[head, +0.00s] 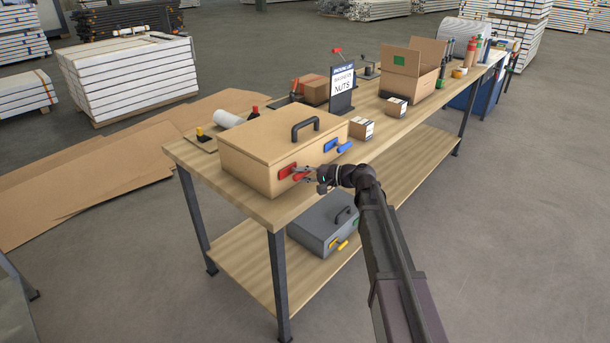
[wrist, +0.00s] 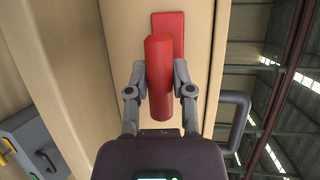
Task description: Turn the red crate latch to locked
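The red crate latch (head: 287,172) is on the front face of a tan crate (head: 250,170) at the near end of the workbench. It has a flat red plate and a thick red handle. The handle (wrist: 159,80) fills the middle of the wrist view, with the plate (wrist: 174,32) behind it. My gripper (head: 308,174) is at the latch. In the wrist view my gripper's fingers (wrist: 160,75) lie one on each side of the handle and appear to touch it. Part of the latch is hidden behind the gripper in the head view.
A blue latch (head: 332,145) is farther right on the same face. A dark carry handle (head: 305,127) stands on the lid. A grey crate (head: 325,222) with yellow and green latches sits on the lower shelf. Small boxes (head: 361,128) and a sign (head: 342,88) stand beyond.

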